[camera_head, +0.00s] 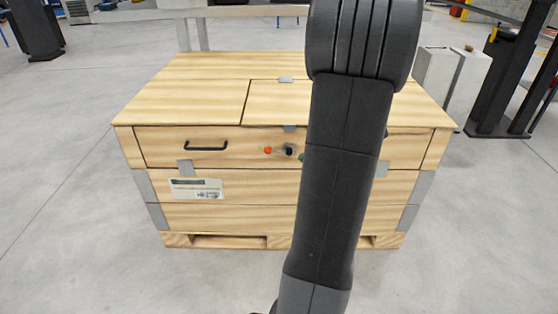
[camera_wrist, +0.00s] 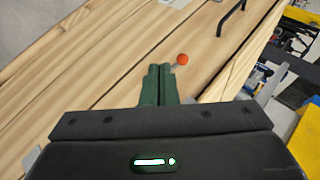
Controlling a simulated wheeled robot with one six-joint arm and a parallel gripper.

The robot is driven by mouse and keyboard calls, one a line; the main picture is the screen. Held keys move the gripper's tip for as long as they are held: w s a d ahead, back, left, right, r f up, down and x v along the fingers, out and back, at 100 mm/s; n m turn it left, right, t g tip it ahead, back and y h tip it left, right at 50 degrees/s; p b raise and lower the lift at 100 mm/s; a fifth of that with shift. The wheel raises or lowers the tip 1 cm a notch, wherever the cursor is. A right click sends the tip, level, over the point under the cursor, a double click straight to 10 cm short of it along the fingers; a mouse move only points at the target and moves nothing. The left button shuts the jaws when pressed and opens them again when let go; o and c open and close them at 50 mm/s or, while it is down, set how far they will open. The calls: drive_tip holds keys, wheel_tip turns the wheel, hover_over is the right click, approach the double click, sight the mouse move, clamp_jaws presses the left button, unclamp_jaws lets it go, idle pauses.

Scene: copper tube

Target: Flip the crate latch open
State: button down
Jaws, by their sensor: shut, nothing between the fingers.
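The wooden crate (camera_head: 230,215) stands on the floor with its front facing me. On its front panel is the latch, with an orange knob (camera_head: 267,150) to the left of a dark round part (camera_head: 288,150). In the wrist view the orange knob (camera_wrist: 182,60) sits on a short thin stem just beyond and right of my fingertips. My gripper (camera_wrist: 159,70) has green fingers pressed together with nothing between them. The fingers hide the rest of the latch in the wrist view; I cannot tell whether they touch it. My arm covers the crate's right front in the head view.
A black handle (camera_head: 206,146) is left of the knob. A metal plate (camera_head: 289,128) sits at the lid's front edge above the latch. A printed label (camera_head: 197,188) is lower left. Open floor (camera_head: 70,220) lies left of the crate; a pale block (camera_head: 450,85) stands behind right.

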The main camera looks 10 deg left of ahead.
drive_tip(key=w+r+t+y+b, duration=0.2)
drive_tip(key=w, duration=0.6)
drive_tip(key=b, duration=0.2)
hover_over(278, 151)
drive_tip(key=d, duration=0.4)
drive_tip(key=f, duration=0.5)
drive_tip(key=shift+s+a, duration=0.25)
drive_tip(key=shift+s, duration=0.05)
drive_tip(key=a+f, duration=0.1)
drive_tip(key=s+a+f, duration=0.1)
drive_tip(key=a, duration=0.1)
drive_tip(key=shift+f+b, duration=0.2)
drive_tip(key=shift+b, duration=0.15)
drive_tip(key=shift+a+h, duration=0.1)
drive_tip(key=shift+h, duration=0.2)
